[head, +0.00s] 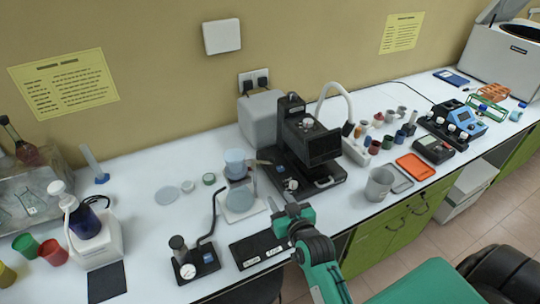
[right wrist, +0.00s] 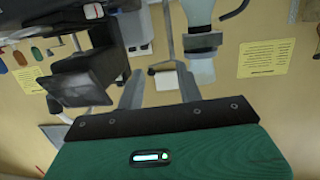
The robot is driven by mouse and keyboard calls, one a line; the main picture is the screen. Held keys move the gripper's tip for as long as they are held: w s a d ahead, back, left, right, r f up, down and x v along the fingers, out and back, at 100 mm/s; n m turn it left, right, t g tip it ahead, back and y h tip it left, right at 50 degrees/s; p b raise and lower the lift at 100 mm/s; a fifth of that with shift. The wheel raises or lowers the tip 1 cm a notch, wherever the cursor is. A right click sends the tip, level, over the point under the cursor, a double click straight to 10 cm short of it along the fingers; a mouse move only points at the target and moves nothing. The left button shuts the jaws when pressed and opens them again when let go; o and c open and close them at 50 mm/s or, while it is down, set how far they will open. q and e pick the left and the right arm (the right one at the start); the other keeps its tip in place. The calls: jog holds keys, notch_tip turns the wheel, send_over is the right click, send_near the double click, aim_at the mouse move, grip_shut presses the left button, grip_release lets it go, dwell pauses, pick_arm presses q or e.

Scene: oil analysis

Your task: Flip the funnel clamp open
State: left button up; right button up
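The filtration glassware stands left of the black instrument, with a bluish clear funnel cup (head: 235,158) on top and a clear vessel (head: 239,196) below. In the right wrist view, which looks upside down, the glassware (right wrist: 201,70) shows with a dark band, likely the funnel clamp (right wrist: 203,41), around its joint. I cannot tell whether the clamp is open. My right gripper (head: 283,211) is in front of and to the right of the glassware. Its fingers (right wrist: 160,90) are apart and empty, and the glassware lies beside the right finger. My left gripper is not in view.
The black instrument (head: 305,145) stands close behind and right of my gripper. A small stand with a bent black rod (head: 197,262) and a black pad (head: 256,249) lie at the front edge. A grey beaker (head: 379,184) is to the right.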

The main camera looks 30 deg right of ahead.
aim_at(272, 161)
jog(key=shift+m+t+h, duration=0.6)
jog(key=shift+t+h, duration=0.2)
jog(key=shift+t, duration=0.1)
jog(key=w+d+r+p, duration=0.1)
jog(key=w, duration=0.3)
jog(key=w+d+r+p, duration=0.1)
jog(key=w+p, duration=0.1)
jog(key=w, duration=0.3)
jog(key=w+d+r+p, duration=0.1)
jog(key=w+d, duration=0.1)
jog(key=w, duration=0.3)
jog(key=shift+r, duration=0.35)
jog(key=shift+w+d+f+p, duration=0.1)
jog(key=shift+w+p, duration=0.25)
jog(key=shift+w, duration=0.3)
grip_shut()
